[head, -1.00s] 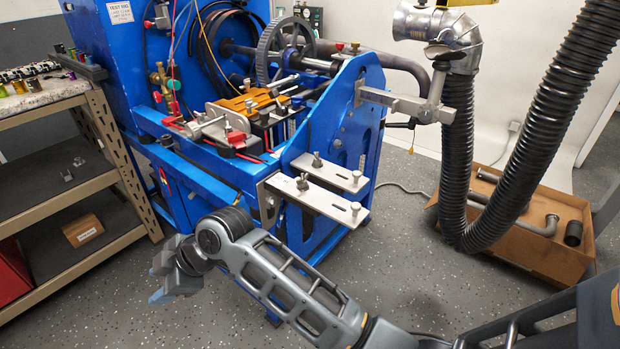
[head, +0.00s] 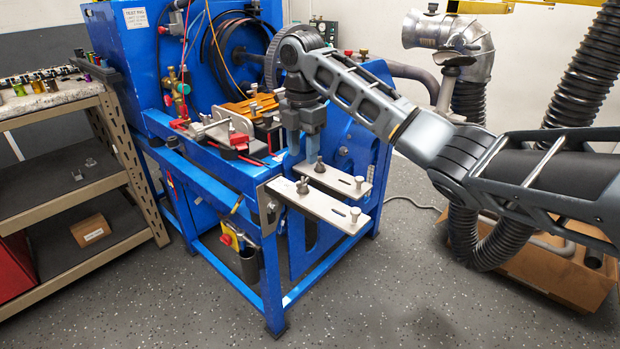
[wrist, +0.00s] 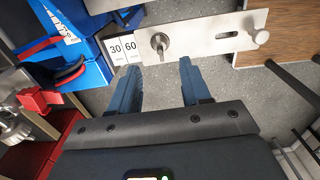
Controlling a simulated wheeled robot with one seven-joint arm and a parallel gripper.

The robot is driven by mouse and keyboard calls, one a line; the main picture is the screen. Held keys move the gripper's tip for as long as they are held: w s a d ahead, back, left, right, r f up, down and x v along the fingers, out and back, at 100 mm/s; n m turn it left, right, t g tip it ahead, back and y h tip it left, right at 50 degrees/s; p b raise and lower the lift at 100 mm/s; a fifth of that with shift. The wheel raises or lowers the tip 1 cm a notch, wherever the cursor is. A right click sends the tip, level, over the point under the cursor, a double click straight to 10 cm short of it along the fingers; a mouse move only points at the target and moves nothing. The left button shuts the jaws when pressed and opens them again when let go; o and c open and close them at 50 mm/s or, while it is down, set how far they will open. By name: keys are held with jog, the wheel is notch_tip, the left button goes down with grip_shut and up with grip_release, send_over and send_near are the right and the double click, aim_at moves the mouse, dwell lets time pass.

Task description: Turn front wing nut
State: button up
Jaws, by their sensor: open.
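Two flat metal plates stick out of the blue stand, each with a wing nut. The front wing nut (head: 302,186) stands on the nearer plate (head: 330,208), and the rear wing nut (head: 319,164) on the farther plate (head: 345,183). My gripper (head: 298,152) points down, open and empty, close to the rear wing nut in the head view. In the wrist view, one wing nut (wrist: 160,42) on a plate (wrist: 205,33) lies just beyond the gap between my open fingertips (wrist: 158,70), apart from them. I cannot tell which of the two it is.
The blue stand (head: 270,290) carries red-handled clamps (head: 240,142) left of my gripper. Black hoses (head: 580,90) and a cardboard box (head: 550,275) are at the right. A shelf (head: 90,150) stands at the left. The floor in front is clear.

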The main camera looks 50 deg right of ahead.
aim_at(304, 179)
notch_tip(304, 179, down, 8)
jog(key=shift+r, duration=0.15)
dwell(0.3)
grip_shut()
dwell(0.4)
